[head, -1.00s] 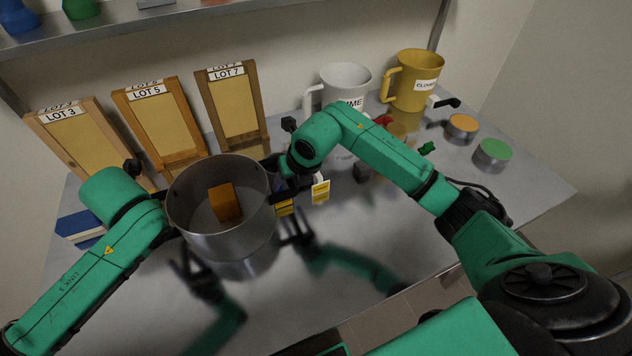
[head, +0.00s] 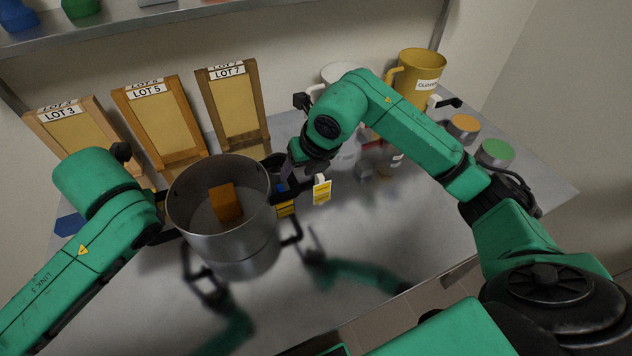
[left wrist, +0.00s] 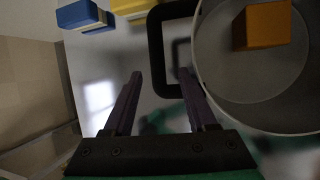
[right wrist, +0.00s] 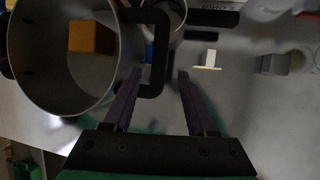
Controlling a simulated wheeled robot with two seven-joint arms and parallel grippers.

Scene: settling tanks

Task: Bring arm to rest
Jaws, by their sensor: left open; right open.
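A steel pot (head: 222,244) with black loop handles stands on the shiny table, an orange block (head: 226,204) inside it. My right gripper (head: 288,180) is at the pot's right side. In the right wrist view the open, empty fingers (right wrist: 160,74) point at one handle (right wrist: 158,50), which lies ahead between the tips. In the left wrist view my left gripper (left wrist: 161,74) is open and empty, with the other handle (left wrist: 155,50) ahead of its tips.
Framed boards marked LOT 3 (head: 75,135), LOT 5 (head: 160,118) and LOT 7 (head: 233,108) lean at the back. A yellow mug (head: 415,78), a white mug (head: 340,72), orange (head: 463,127) and green (head: 495,152) round pieces stand right. The front table is clear.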

